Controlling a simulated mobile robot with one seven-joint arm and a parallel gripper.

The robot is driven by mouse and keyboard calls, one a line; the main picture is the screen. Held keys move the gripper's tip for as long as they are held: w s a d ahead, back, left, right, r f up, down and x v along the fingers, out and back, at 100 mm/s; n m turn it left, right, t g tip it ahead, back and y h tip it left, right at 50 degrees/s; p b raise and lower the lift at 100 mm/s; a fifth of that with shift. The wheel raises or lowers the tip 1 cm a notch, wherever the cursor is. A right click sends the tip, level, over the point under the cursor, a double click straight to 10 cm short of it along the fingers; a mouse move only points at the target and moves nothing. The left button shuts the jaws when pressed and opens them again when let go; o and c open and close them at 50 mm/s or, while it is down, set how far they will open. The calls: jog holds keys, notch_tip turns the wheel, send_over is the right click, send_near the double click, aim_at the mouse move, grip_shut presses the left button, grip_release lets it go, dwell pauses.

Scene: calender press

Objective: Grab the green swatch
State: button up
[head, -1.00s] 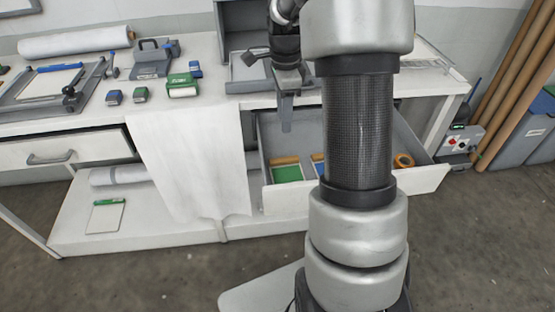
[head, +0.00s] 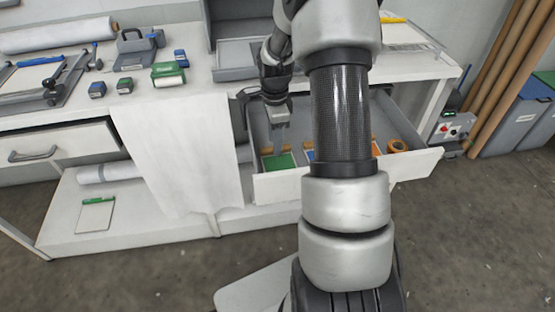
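The green swatch (head: 279,162) lies flat in the left part of the open drawer (head: 290,188), with a brown strip along its back edge. My gripper (head: 279,140) points down into the drawer, just above the back edge of the green swatch. Its fingers are small and seen edge-on, so I cannot tell whether they are apart or touch the swatch. A blue swatch (head: 309,156) lies right of the green one, mostly hidden behind my arm. A bit of an orange item (head: 374,145) shows right of my arm.
The drawer walls surround the swatches. A white cloth (head: 180,150) hangs left of the drawer. The benchtop above holds a green-and-white block (head: 168,75) and small stamps.

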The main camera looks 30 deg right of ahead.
jog(key=shift+f, duration=0.8)
jog(key=shift+c, duration=0.3)
grip_shut()
jog(key=shift+r, duration=0.1)
